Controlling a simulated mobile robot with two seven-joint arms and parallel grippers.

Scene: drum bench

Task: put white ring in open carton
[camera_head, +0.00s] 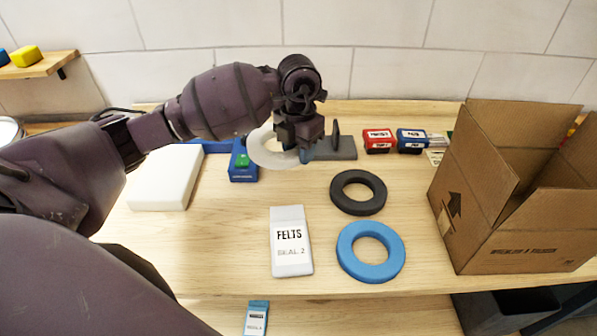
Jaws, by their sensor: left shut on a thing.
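A white ring (262,150) hangs at my left gripper (303,153), tilted, with its right rim at the fingers. The left gripper is shut on it, above the back middle of the bench. The gripper hides part of the ring's right side. The open carton (472,209) stands at the right of the bench with its flaps up. The ring is well to the left of the carton. The carton's inside is mostly hidden by its flaps. My right gripper is not in view.
A black ring (358,192) and a blue ring (370,252) lie on the bench (230,270) between gripper and carton. A felts box (291,241) lies in front. Red (378,141) and blue (411,141) small boxes stand at the back. A white block (166,178) lies left.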

